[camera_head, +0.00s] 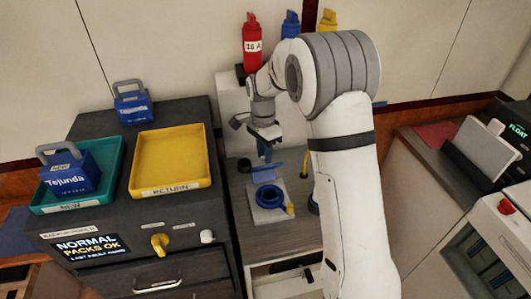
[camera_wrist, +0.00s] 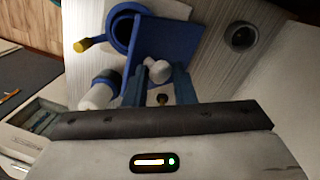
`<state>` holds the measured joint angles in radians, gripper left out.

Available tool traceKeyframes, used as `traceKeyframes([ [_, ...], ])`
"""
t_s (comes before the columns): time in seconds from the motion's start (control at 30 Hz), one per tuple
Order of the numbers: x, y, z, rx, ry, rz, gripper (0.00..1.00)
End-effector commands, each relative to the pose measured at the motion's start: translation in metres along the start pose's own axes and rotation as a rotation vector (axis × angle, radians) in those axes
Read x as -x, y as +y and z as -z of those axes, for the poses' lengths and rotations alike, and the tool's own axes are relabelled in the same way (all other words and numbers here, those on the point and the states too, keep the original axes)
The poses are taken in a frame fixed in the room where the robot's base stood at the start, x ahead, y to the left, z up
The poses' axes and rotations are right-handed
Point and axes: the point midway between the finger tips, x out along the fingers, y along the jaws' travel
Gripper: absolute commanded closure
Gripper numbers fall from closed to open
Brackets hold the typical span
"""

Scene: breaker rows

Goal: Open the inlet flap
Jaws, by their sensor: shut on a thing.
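The blue inlet ring (camera_head: 268,197) sits on a pale plate on the grey counter, and its round opening shows. The blue flap (camera_wrist: 165,38) is raised at the side of the ring (camera_wrist: 121,30), tilted up and not covering the whole opening. My gripper (camera_wrist: 158,83) has its two blue fingers closed around a pale rounded knob (camera_wrist: 158,70) at the flap's edge. In the head view my gripper (camera_head: 264,153) is just behind and above the ring, and the contact there is too small to tell.
A yellow tab (camera_wrist: 83,45) sticks out from the ring. A white-and-blue cylinder (camera_wrist: 98,92) is close to the fingers. Red (camera_head: 251,45), blue and yellow bottles stand behind my arm. A yellow return tray (camera_head: 170,185) and a teal tray (camera_head: 105,190) are at left.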

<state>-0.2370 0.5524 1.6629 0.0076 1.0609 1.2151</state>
Motion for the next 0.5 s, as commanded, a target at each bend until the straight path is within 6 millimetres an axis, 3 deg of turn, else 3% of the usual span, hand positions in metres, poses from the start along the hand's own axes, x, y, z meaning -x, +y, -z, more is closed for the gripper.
traceKeyframes([
  [0.03,-0.01,-0.0006,0.0008,0.003,0.001,-0.005,1.0],
  [0.13,-0.0103,-0.0005,0.0004,0.003,0.001,-0.006,1.0],
  [0.17,-0.0104,-0.0005,0.0003,0.003,0.001,-0.006,0.76],
  [0.4,-0.0105,-0.0003,0.0006,0.003,0.001,-0.007,0.56],
  [0.5,-0.0102,-0.0003,0.0009,0.003,0.002,-0.006,0.55],
])
